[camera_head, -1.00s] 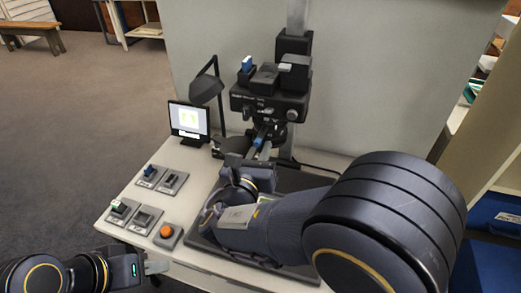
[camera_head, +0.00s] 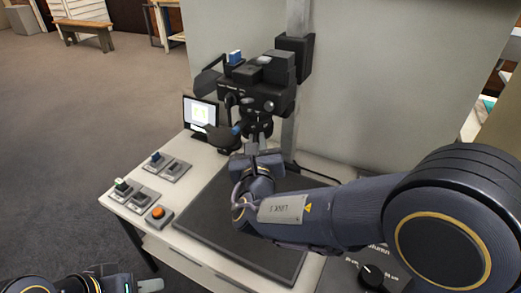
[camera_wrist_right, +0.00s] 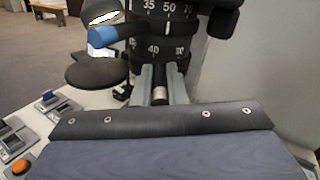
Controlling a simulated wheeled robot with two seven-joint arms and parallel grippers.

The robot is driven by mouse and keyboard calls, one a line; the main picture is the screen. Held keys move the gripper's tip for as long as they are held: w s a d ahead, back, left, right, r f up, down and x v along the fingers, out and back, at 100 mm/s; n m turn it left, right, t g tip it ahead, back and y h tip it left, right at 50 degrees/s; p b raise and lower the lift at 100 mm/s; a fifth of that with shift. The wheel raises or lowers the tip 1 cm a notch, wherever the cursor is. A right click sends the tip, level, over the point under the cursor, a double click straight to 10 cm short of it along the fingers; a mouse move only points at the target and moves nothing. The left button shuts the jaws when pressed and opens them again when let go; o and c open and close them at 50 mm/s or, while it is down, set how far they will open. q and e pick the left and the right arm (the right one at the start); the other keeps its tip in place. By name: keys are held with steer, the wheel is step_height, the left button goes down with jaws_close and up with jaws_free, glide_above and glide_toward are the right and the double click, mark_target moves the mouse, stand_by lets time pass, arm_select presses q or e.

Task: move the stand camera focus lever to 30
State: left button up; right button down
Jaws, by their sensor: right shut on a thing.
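The black stand camera (camera_head: 258,92) is mounted on a grey column, with its lens pointing down. In the right wrist view, the lens (camera_wrist_right: 165,45) shows an upper ring marked 35, 50, 70 and a lower ring with 40 readable. A blue-tipped lever (camera_wrist_right: 117,35) sticks out left from the upper part. My right gripper (camera_wrist_right: 161,82) is below the lens, its two grey fingers shut around a short dark lever with a pale end (camera_wrist_right: 160,95). My left gripper (camera_head: 150,285) is at the bottom edge, mostly cut off.
A dark base board (camera_head: 205,215) lies on the white table (camera_head: 165,235). Several small switch boxes and an orange button (camera_head: 158,212) stand at the table's left. A small monitor (camera_head: 200,113) and a dark lamp (camera_head: 222,137) are near the lens. A black knob (camera_head: 372,274) is at lower right.

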steer(key=shift+w+d+n+g+y+b, duration=0.15)
steer(key=shift+d+n+y+b, duration=0.35)
steer(key=shift+y+b, duration=0.45)
steer(key=shift+s+d+n+g+y+b, duration=0.1)
steer(key=shift+d+n+y+b, duration=0.15)
steer(key=shift+n+y+b, duration=0.6)
steer(key=shift+w+d+n+g+y+b, duration=0.15)
steer(key=shift+d+n+y+b, duration=0.3)
steer(key=shift+y+b, duration=0.6)
steer(key=c, duration=1.5)
jaws_free()
steer(key=shift+o, duration=0.2)
steer(key=shift+s, duration=0.1)
steer(key=v, duration=0.7)
steer(key=shift+s+p, duration=0.35)
steer(key=shift+p, duration=0.05)
steer(key=shift+s, duration=0.1)
